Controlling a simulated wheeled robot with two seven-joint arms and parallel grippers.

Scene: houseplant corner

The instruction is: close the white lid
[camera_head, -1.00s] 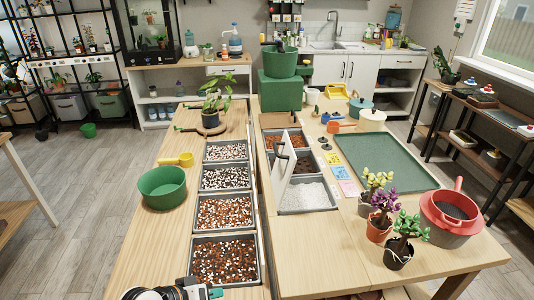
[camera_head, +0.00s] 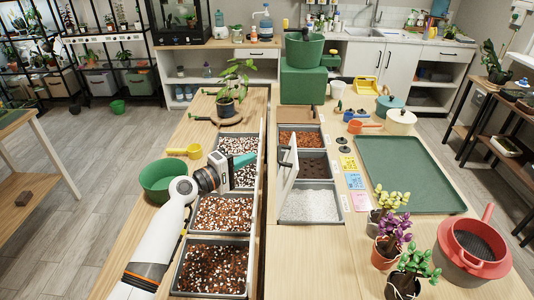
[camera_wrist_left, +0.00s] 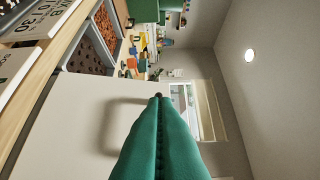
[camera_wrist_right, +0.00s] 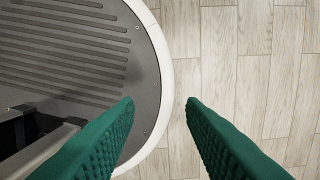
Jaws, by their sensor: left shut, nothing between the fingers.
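The white lid (camera_head: 289,180) stands up, tilted, over the row of sunken bins right of the gap in the table, with a dark handle (camera_head: 284,158) on its left face. My left gripper (camera_head: 250,159) is shut and empty, left of the lid over the left row of bins. Its green fingertips (camera_wrist_left: 159,97) appear close to the lid; contact cannot be told. My right gripper (camera_wrist_right: 160,102) is open and empty above the floor.
A bin of white grains (camera_head: 310,205) lies beside the lid. A green bowl (camera_head: 160,180) and a yellow scoop (camera_head: 184,151) stand left of my left arm. A green tray (camera_head: 405,175) and potted flowers (camera_head: 388,245) are on the right.

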